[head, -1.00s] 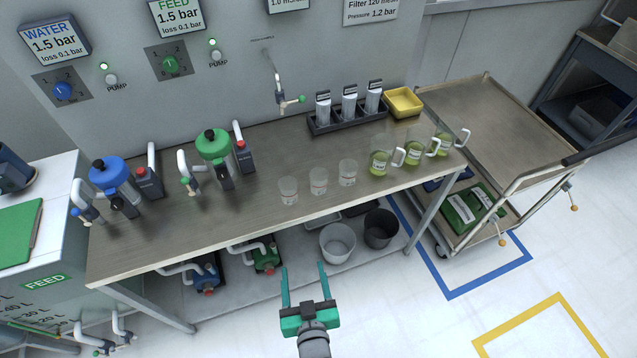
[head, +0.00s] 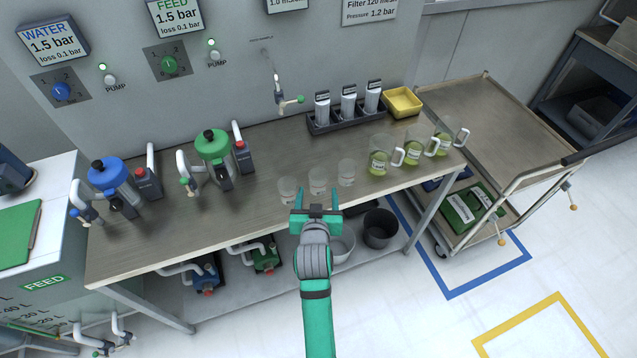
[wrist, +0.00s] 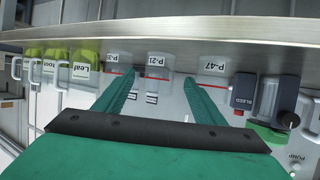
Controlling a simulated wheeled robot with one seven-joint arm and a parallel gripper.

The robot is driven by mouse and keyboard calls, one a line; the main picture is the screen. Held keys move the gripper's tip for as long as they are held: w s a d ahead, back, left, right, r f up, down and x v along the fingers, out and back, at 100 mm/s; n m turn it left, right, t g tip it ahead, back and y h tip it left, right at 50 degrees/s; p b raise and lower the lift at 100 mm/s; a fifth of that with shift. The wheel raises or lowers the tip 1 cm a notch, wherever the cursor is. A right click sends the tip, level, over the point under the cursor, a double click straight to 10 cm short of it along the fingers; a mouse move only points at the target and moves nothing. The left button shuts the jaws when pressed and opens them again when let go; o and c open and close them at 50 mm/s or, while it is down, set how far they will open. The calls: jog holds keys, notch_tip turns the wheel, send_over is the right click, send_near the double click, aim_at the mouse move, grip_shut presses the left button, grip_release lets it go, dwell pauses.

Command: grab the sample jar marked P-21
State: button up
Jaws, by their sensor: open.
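The jar marked P-21 (wrist: 157,62) is a small clear jar with a white label, the middle one of three in a row on the bench. In the head view the middle jar (head: 318,179) stands near the front edge. My gripper (head: 317,197) is open and empty, just in front of the middle jar. In the wrist view my gripper (wrist: 159,80) has its two teal fingers pointing toward the row, with P-21 showing between them. I cannot tell from these views whether the fingertips reach past the bench edge.
The jar marked P-47 (wrist: 211,68) and another jar (wrist: 118,60) flank P-21 closely. Green mugs (head: 380,160) stand to the right on the bench (head: 240,205), and a green-topped pump device (head: 213,150) to the left. A rack of bottles (head: 345,118) and a yellow tray (head: 403,101) are behind.

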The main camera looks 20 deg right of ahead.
aim_at(318, 188)
jog(key=shift+x, duration=3.6)
jog(key=shift+w, duration=0.1)
jog(key=c, duration=1.1)
